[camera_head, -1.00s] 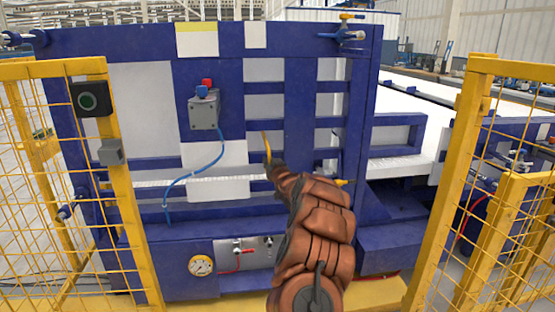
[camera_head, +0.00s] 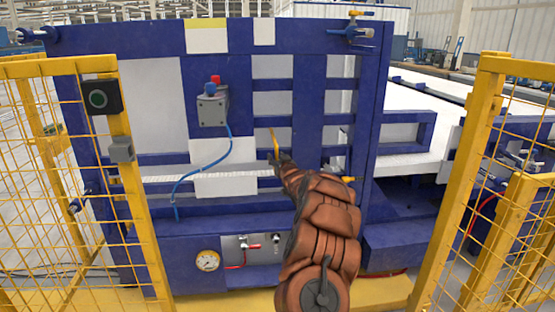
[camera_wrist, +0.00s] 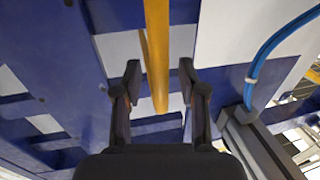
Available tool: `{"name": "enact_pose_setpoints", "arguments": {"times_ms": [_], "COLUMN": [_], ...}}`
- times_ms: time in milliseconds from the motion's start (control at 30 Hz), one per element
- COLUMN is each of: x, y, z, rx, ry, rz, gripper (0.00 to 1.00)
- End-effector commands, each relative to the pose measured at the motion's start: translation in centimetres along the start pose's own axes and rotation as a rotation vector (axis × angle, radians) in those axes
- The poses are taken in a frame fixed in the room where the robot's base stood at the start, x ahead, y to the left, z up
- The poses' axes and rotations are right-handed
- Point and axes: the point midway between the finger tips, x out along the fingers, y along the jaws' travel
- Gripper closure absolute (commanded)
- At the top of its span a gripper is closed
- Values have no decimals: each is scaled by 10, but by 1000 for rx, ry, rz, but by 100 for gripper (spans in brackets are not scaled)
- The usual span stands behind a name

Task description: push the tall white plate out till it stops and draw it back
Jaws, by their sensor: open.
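A yellow lever (camera_head: 274,143) stands upright on the front of the blue machine frame (camera_head: 302,100). My gripper (camera_head: 281,159), at the end of my brown-sleeved arm, is at the lever's lower end in the head view. In the wrist view my gripper (camera_wrist: 160,73) has its two fingers apart, with the yellow lever (camera_wrist: 158,60) showing between them. I cannot tell whether either finger touches it. White panels show behind the blue bars, including a tall one (camera_head: 155,105) at left. I cannot tell which is the named plate.
A grey box (camera_head: 212,108) with red and blue buttons and a blue cable (camera_head: 205,170) is left of my arm. A gauge (camera_head: 207,260) and small red-handled valves sit below. Yellow mesh fences flank the opening (camera_head: 130,190), (camera_head: 455,190).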

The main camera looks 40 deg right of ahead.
Motion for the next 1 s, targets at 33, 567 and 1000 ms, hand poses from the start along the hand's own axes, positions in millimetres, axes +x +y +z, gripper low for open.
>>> {"name": "enact_pose_setpoints", "arguments": {"times_ms": [33, 567, 1000], "x": [0, -39, -89], "y": [0, 2, 2], "z": [0, -1, 0], "rx": [0, 4, 3], "ry": [0, 0, 0], "rz": [0, 2, 2], "gripper": [59, 59, 59]}}
